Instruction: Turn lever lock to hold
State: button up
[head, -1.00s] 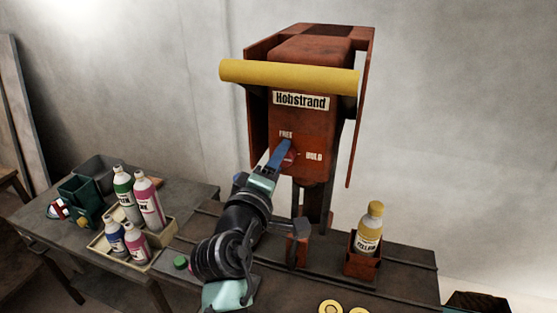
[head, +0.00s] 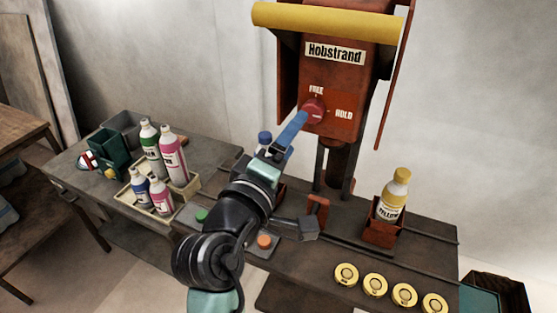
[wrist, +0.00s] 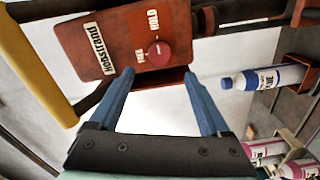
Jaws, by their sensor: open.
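The lever lock is a round red knob (head: 314,109) on the front of the rust-red Hobstrand machine (head: 349,84). FREE is printed above it and HOLD to its right. The knob also shows in the wrist view (wrist: 159,54), just beyond the fingertips and between their lines. A small pale mark is on its face; I cannot tell for sure which label it points at. My gripper (head: 301,118) has blue fingers and is at the knob's lower left in the head view. In the wrist view my gripper (wrist: 158,73) is open, with nothing between its fingers.
A yellow bar (head: 325,22) crosses the machine's top. A yellow bottle (head: 394,197) stands in a red holder at right. Several yellow discs (head: 375,285) lie in front. A crate of bottles (head: 165,210) stands at left. A blue bottle (wrist: 262,77) is right of the fingers.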

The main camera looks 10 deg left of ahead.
jog(key=v, duration=0.4)
jog(key=shift+s+a+b, duration=0.15)
jog(key=shift+s+b, duration=0.2)
jog(key=shift+s, duration=0.05)
notch_tip(320, 180, up, 15)
jog(key=d+m+t+y, duration=0.2)
jog(key=m+t, duration=0.2)
jog(key=m, duration=0.2)
jog(key=s+d+r+m+t+y, duration=0.1)
jog(key=s+r+m+t, duration=0.1)
jog(key=s+r, duration=0.3)
jog(key=s+d+r+m+t+y, duration=0.1)
jog(key=s+r+m+t+y, duration=0.1)
jog(key=s+r, duration=0.4)
notch_tip(320, 180, up, 5)
jog(key=shift+s+d+r+m+t+y, duration=0.1)
jog(key=shift+s+d+m+t+y, duration=0.2)
jog(key=shift+m+t, duration=0.5)
jog(key=shift+a, duration=0.1)
